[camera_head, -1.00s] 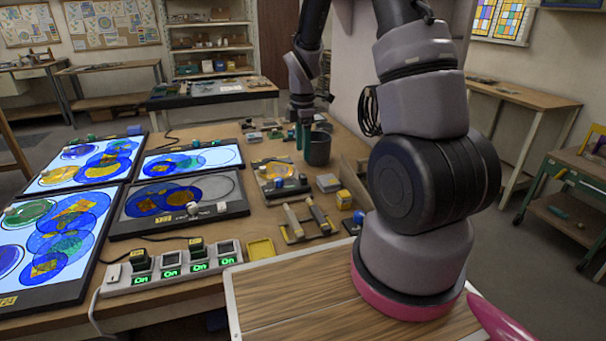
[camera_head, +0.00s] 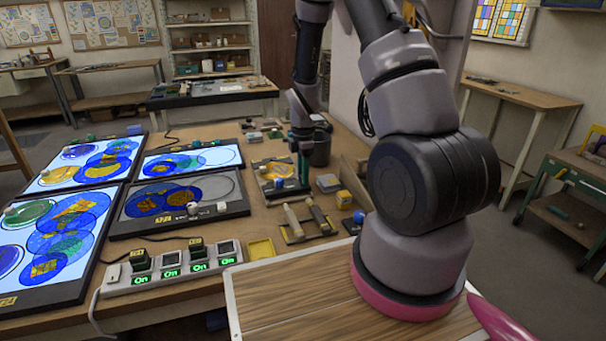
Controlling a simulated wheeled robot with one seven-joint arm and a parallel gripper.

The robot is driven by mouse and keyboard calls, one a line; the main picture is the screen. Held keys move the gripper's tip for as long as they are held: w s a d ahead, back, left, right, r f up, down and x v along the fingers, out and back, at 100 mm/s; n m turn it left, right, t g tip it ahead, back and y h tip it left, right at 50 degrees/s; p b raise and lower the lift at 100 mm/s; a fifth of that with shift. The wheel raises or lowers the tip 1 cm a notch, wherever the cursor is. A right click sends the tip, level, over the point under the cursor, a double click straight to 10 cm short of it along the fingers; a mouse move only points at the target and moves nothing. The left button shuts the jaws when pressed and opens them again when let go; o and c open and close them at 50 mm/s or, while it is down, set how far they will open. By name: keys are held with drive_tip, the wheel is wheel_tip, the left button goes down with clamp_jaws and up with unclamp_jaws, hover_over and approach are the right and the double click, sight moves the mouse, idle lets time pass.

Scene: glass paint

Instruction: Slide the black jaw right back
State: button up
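A small fixture (camera_head: 268,168) with a yellow-and-orange piece on it lies on the wooden bench. A dark bar (camera_head: 284,192) with a blue knob (camera_head: 279,183) crosses its near end; this looks like the black jaw, though it is small and partly hidden. My gripper (camera_head: 304,180) points down, its slim dark green fingers at the right end of that bar. Whether the fingers touch the bar, and whether they are open or shut, I cannot tell at this size.
A dark cup (camera_head: 319,154) stands just behind and right of my gripper. A two-handled tool rack (camera_head: 303,232) and a yellow block (camera_head: 343,198) are nearer. Lit panels (camera_head: 60,235) fill the left, above a power strip (camera_head: 172,268). A yellow tray (camera_head: 261,249) lies in front.

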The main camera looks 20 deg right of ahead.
clamp_jaws()
idle(1.2)
